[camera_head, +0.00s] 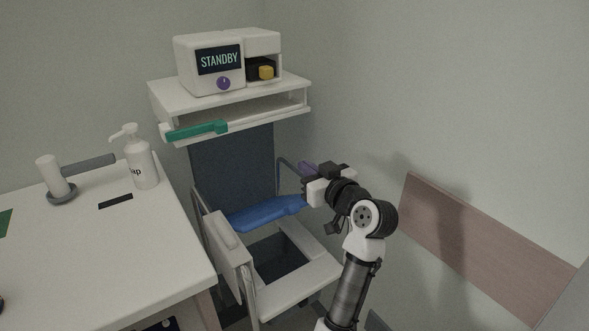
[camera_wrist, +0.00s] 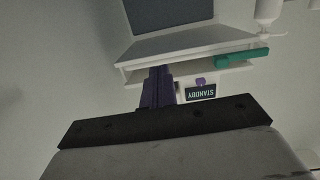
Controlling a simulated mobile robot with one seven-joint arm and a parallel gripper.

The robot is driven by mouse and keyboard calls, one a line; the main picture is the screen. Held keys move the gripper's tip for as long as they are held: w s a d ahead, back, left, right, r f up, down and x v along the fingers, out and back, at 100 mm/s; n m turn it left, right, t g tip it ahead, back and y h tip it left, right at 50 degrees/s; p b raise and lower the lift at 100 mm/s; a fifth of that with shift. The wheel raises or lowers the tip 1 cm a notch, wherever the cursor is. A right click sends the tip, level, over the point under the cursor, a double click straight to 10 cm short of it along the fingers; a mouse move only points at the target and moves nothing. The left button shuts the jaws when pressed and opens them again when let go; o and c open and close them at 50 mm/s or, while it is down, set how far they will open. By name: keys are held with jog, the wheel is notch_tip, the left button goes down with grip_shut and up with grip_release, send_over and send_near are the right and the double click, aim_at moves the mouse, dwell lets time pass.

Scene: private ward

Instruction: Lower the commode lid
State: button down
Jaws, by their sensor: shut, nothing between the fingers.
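The commode chair (camera_head: 318,272) stands in the middle of the head view, with a dark opening (camera_head: 279,257) uncovered in its pale seat. A dark panel (camera_head: 230,165) stands upright behind the seat; I cannot tell whether it is the lid or the backrest. My gripper (camera_head: 307,169) is to the right of the panel, above and apart from the blue piece. Its purple fingers also show in the wrist view (camera_wrist: 158,86), shut and empty.
A white shelf unit (camera_head: 290,92) with a green handle (camera_head: 197,130) and a STANDBY device (camera_head: 209,68) is behind the chair. A white counter (camera_head: 95,255) with a soap bottle (camera_head: 141,165) is at left. A wall with a pinkish board (camera_head: 480,240) is at right.

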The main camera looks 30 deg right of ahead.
jog(key=s+a+f+g+p, duration=0.2)
jog(key=s+p, duration=0.3)
jog(key=p, duration=0.5)
send_over(295, 209)
jog(key=r+x, duration=0.1)
jog(key=x, duration=0.1)
jog(key=shift+g+y, duration=0.3)
jog(key=shift+g, duration=0.1)
jog(key=f, duration=0.4)
jog(key=shift+w+a+f, duration=0.15)
jog(key=shift+w+f, duration=0.15)
jog(key=shift+f, duration=0.1)
jog(key=shift+s+f+p, duration=0.6)
jog(key=shift+s+f, duration=0.3)
jog(key=shift+f, duration=0.15)
jog(key=shift+s+f, duration=0.35)
jog(key=shift+f, duration=0.2)
